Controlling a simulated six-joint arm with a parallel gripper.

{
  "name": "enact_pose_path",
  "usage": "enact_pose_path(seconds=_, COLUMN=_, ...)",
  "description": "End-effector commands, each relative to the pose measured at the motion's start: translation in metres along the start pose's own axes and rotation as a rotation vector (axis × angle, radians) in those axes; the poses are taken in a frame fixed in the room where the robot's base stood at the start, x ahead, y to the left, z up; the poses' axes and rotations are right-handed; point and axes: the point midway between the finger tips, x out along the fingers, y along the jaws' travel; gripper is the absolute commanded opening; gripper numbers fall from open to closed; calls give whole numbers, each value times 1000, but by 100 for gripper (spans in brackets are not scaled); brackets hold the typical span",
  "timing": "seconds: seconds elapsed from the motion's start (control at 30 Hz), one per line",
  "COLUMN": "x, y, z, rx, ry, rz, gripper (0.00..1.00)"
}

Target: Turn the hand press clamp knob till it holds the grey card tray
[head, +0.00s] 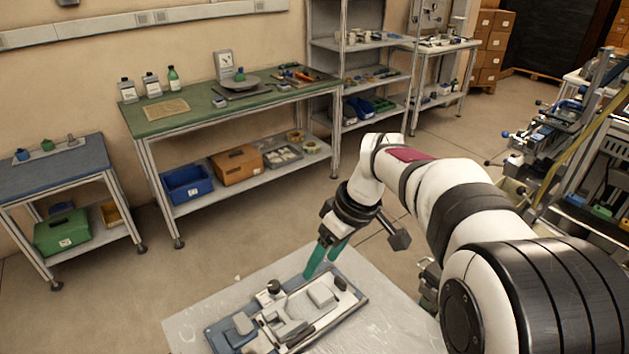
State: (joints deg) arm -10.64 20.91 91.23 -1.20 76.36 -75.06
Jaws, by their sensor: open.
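A low fixture, apparently the hand press (212,334), lies on the pale table (386,329) in front of me, with a blue-grey base and light grey parts. A dark round knob (274,287) stands up at its back edge, left of my gripper; it looks like the clamp knob. A light grey block (322,295) on the right half may be the card tray, but I cannot tell at this size. My gripper (322,266) points down with its two teal fingers apart and nothing seen between them. It is over the fixture's back right part, apart from the knob.
My arm covers the table's right side. The table is bare around the fixture. Behind, across open floor, are a green-topped workbench (199,115) with bottles and a scale, a small blue-topped bench (60,165) and grey shelves (376,43). Machinery (570,135) stands at the right.

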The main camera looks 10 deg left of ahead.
Motion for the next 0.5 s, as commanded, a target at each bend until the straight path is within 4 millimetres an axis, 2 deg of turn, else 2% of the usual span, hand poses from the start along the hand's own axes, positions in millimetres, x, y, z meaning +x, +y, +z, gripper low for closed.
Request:
enact_pose_path(seconds=0.03, x=22, y=14, z=-26, rx=-155, ry=13, rz=-15, gripper=70)
enact_pose_path(seconds=0.1, x=46, y=27, z=-53, rx=-349, ry=37, rz=-20, gripper=70)
enact_pose_path(seconds=0.2, x=66, y=36, z=-73, rx=-505, ry=58, rz=-21, gripper=70)
enact_pose_path(seconds=0.37, x=90, y=36, z=-78, rx=-551, ry=62, rz=-23, gripper=70)
enact_pose_path(seconds=0.5, x=131, y=34, z=-79, rx=-549, ry=59, rz=-24, gripper=70)
